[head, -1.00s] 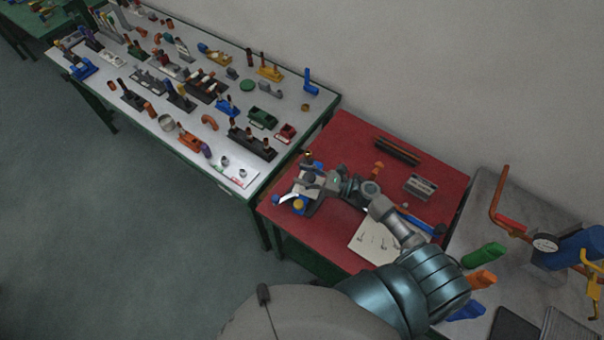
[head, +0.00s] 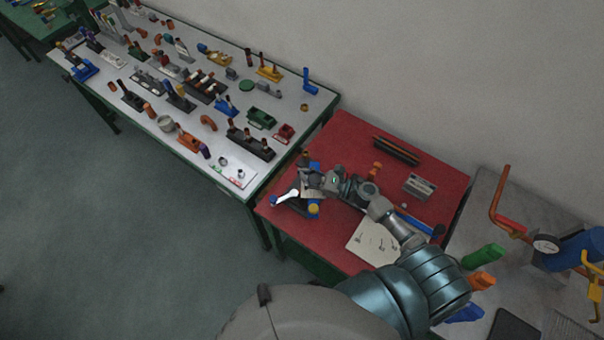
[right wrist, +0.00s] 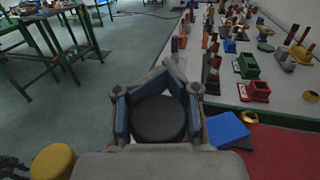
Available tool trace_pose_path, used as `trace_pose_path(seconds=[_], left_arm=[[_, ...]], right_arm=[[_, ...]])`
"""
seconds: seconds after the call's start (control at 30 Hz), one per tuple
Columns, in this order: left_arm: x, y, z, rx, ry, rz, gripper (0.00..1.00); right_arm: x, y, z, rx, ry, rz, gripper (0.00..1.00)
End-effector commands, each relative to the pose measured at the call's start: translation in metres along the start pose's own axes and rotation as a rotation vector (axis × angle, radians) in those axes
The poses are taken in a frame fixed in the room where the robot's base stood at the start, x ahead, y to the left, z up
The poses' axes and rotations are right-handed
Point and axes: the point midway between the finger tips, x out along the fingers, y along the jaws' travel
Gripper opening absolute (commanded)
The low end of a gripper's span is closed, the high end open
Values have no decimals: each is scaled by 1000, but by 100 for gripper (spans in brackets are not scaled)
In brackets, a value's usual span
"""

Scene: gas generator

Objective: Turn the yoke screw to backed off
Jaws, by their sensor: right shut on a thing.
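A small fixture with blue parts (head: 315,167), a yellow round part (head: 313,209) and a silver lever (head: 288,196) sits near the left edge of the red table. My right gripper (head: 308,183) is over it and hides much of it. In the right wrist view, my right gripper (right wrist: 158,108) is shut on a round black knob (right wrist: 158,120), with blue finger pads on both sides. I take this knob to be the yoke screw's head; its thread is hidden. The yellow part (right wrist: 53,162) and a blue block (right wrist: 225,128) flank it. My left gripper is not in view.
The red table (head: 340,132) also holds a dark rail (head: 396,151), a grey block (head: 420,186), a paper sheet (head: 370,242) and a blue-handled tool (head: 420,223). A white table (head: 265,72) crowded with parts adjoins at left. A gauge (head: 546,244) stands at right.

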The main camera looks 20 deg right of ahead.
Motion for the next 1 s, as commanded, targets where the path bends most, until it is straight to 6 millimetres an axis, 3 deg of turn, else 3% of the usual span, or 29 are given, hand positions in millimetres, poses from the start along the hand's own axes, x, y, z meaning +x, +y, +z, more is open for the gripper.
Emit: trace_pose_path(seconds=[0.2, 0.87, 0.9, 1.0], left_arm=[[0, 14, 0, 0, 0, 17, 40], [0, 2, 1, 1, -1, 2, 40], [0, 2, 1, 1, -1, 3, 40], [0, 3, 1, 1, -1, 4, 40]], right_arm=[[2, -1, 1, -4, 2, -6, 0], [0, -1, 1, -2, -2, -3, 0], [0, -2, 1, -2, -2, -3, 28], [0, -2, 1, -2, -1, -3, 53]])
